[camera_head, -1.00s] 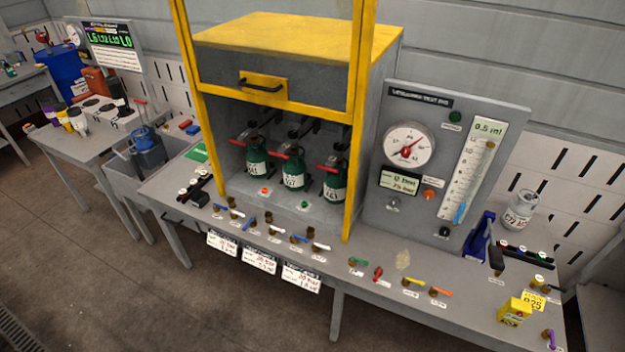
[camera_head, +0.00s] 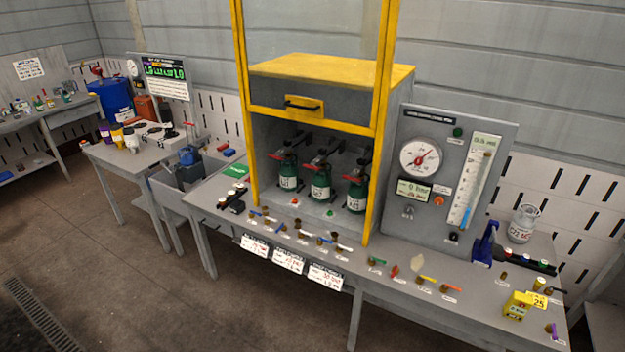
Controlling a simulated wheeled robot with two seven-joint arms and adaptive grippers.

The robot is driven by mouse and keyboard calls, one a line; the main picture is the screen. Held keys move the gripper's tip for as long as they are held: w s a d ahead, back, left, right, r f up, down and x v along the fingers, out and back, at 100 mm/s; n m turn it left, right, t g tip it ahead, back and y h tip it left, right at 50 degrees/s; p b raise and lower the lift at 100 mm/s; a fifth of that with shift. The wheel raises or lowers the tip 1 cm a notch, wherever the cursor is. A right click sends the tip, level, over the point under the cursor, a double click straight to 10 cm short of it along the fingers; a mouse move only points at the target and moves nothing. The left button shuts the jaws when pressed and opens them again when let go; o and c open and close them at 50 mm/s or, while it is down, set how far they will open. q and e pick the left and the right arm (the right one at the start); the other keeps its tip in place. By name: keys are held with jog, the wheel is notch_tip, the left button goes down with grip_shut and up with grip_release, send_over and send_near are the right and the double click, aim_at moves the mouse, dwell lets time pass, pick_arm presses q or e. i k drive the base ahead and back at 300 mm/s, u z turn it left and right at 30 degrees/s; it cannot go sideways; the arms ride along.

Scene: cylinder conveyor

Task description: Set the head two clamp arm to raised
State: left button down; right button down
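Three green cylinders stand upright in a row inside the yellow-framed cabinet (camera_head: 387,90): left (camera_head: 287,172), middle (camera_head: 320,182) and right (camera_head: 356,196). Each has a dark fitting above it and a red arm-like part at its top. The red part at the middle cylinder (camera_head: 314,165) points left and looks close to level. The parts at the left (camera_head: 276,156) and right (camera_head: 351,179) look much the same. Any head numbers are too small to read. Neither of my grippers is in view.
The cabinet's clear door (camera_head: 312,35) with a black handle is up above the cylinders. Several small coloured levers line the bench front, including a green one (camera_head: 377,261). A gauge panel (camera_head: 490,240) stands right of the cabinet. The floor (camera_head: 150,290) in front is clear.

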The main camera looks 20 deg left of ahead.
aim_at(333, 146)
jog(key=u, duration=0.45)
jog(key=i, duration=0.45)
jog(key=u, duration=1.1)
jog(key=i, duration=1.15)
jog(key=z, duration=0.05)
